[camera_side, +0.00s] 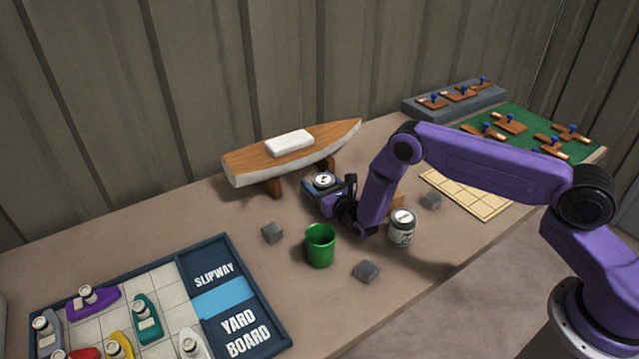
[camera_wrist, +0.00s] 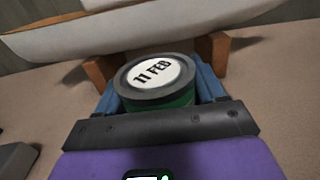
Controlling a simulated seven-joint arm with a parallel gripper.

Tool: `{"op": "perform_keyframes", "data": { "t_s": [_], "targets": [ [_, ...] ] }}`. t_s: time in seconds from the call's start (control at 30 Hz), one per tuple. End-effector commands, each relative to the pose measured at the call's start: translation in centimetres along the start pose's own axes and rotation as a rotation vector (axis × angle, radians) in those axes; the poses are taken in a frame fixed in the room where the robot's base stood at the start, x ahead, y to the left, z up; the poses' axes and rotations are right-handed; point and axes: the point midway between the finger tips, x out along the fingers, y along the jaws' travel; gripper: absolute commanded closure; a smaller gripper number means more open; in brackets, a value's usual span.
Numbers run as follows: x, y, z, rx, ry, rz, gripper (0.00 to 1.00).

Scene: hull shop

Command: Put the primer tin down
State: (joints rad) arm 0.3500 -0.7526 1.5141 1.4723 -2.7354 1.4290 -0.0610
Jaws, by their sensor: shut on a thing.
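My gripper (camera_side: 325,192) is shut on the primer tin (camera_side: 323,180), in front of the model boat's stand. In the wrist view the tin (camera_wrist: 158,78) sits between my two blue fingers (camera_wrist: 160,92). It has a dark rim, a green side and a white lid label reading "11 FEB". It looks upright. Its lower part is hidden by my gripper, and I cannot tell whether it touches the bench.
A wooden boat (camera_side: 290,152) stands close behind. Nearer are a green cup (camera_side: 320,246), a second, pale tin (camera_side: 402,228) and grey blocks (camera_side: 366,271). A yard board (camera_side: 228,290) lies front left, a cream grid (camera_side: 465,194) right. Bench (camera_side: 190,215) left of my gripper is clear.

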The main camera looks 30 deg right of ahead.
Motion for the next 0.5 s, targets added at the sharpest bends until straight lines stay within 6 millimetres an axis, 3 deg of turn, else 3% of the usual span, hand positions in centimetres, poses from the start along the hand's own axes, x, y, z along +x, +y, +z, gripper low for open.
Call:
{"op": "perform_keyframes", "data": {
  "t_s": [0.03,0.07,0.1,0.13,0.5],
  "targets": [
    [0.03,0.02,-0.09,0.0,-0.002,0.0,0.73],
    [-0.01,0.01,-0.16,0.0,0.0,0.0,0.24],
    [0.0,0.01,-0.14,0.0,0.0,0.0,0.11],
    [0.0,0.01,-0.14,0.0,0.0,0.0,0.05],
    [0.01,0.0,0.19,0.0,0.0,0.0,0.05]
  ]
}}
